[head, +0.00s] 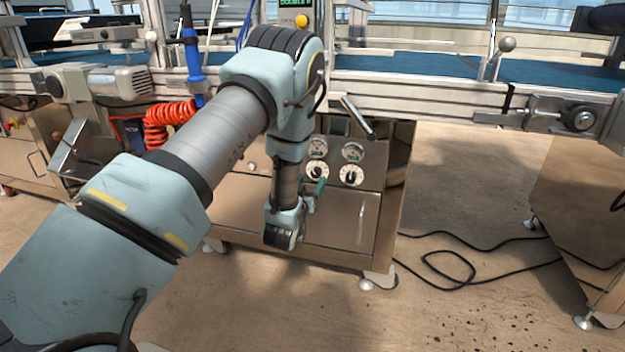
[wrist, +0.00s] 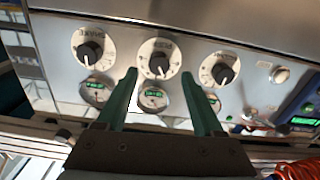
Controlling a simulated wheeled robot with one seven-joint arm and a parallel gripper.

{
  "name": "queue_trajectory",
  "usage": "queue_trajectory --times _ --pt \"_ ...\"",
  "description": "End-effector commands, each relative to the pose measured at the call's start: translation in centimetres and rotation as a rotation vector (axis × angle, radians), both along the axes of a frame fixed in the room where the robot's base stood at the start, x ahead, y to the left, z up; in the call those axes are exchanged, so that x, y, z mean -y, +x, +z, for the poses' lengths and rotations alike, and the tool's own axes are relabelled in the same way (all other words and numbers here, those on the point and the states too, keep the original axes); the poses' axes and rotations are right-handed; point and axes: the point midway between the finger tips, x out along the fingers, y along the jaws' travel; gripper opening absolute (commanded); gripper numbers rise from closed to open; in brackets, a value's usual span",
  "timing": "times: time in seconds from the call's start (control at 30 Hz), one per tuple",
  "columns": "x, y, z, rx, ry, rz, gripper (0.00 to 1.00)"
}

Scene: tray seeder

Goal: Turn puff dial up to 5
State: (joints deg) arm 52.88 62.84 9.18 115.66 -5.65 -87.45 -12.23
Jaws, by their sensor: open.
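Three white round dials with black knobs sit in a row on the steel panel, seen upside down in the wrist view: left dial (wrist: 91,47), middle dial (wrist: 158,58), right dial (wrist: 219,70). Their lettering is too small to read surely, so I cannot tell which is the puff dial. In the head view two dials show, one (head: 317,173) beside another (head: 351,175); my arm hides the third. My gripper (wrist: 159,76) is open and empty, its green fingers pointing toward the middle dial, one tip to either side of it in the picture. I see no clear contact with the knob.
Small gauges with green displays (wrist: 152,98) sit beside the dials. A silver lever (head: 356,117) juts out above the panel. A red coiled hose (head: 168,124) hangs at the left. Black cables (head: 450,255) lie on the floor at the right.

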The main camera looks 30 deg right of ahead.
Motion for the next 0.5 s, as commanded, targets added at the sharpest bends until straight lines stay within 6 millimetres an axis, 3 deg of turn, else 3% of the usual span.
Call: queue_trajectory --times 0.2,0.5 --pt "2.0 2.1 -0.1 0.001 -0.001 0.000 0.69" --pt "2.6 2.8 0.0 -0.001 0.001 0.000 0.69"
